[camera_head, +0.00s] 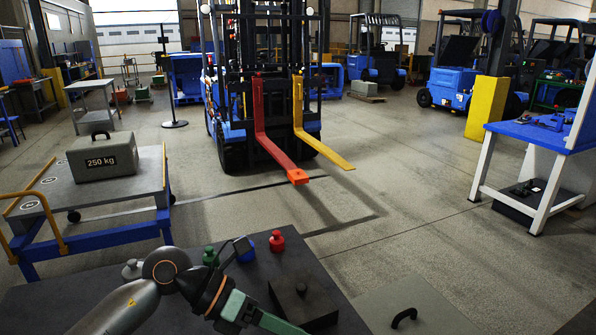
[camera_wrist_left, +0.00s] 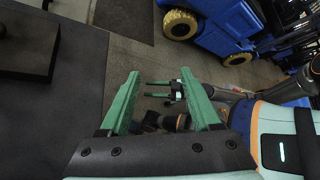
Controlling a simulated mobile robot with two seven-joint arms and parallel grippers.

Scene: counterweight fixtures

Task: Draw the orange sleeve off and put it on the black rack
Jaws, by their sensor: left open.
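The left fork of the forklift wears a long red cover (camera_head: 262,121) with a bright orange end block (camera_head: 298,176); the end block is the only clearly orange part, and I cannot tell whether it is the sleeve. My left gripper (camera_wrist_left: 160,88) is open, with nothing between its green fingers. In the head view its arm reaches over the dark table at the bottom, well short of the forks. My right gripper (camera_wrist_left: 148,89) shows small in the wrist view, its two green fingers apart and empty. I cannot pick out the black rack for sure.
The right fork (camera_head: 318,140) is yellow. A cart (camera_head: 138,186) at left bears a grey 250 kg weight (camera_head: 103,158). The dark table (camera_head: 345,318) holds a black block (camera_head: 303,300) and red, green and blue knobs. A blue-topped bench (camera_head: 545,133) stands right. Floor before the forks is open.

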